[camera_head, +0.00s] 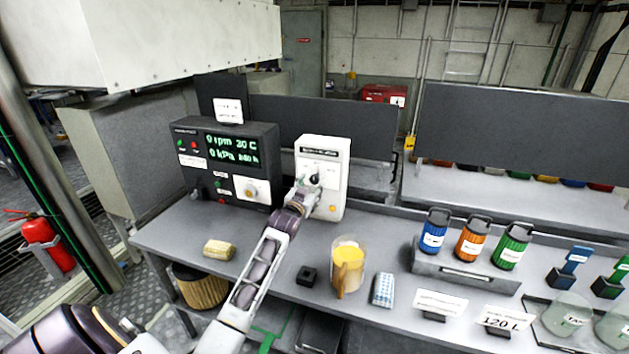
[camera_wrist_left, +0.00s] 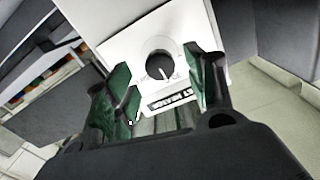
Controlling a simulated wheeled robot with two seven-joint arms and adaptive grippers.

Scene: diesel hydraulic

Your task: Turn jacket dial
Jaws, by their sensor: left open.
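The jacket dial is a dark round knob (camera_wrist_left: 159,66) on the front of a white box (camera_head: 334,155). In the head view the dial (camera_head: 315,179) shows just above my gripper. My left gripper (camera_head: 306,188) reaches the front of the white box. In the left wrist view its two green-padded fingers (camera_wrist_left: 163,85) are spread apart, one on each side of the dial, with a gap to it. Nothing is held between them. A printed label lies on the box beside the dial. My right gripper is not in view.
A dark control unit (camera_head: 262,139) with a green display stands left of the white box. A yellow-filled jug (camera_head: 348,268), a sponge (camera_head: 219,250) and a small black block (camera_head: 307,275) sit on the bench. Blue, orange and green canisters (camera_head: 472,238) stand at right.

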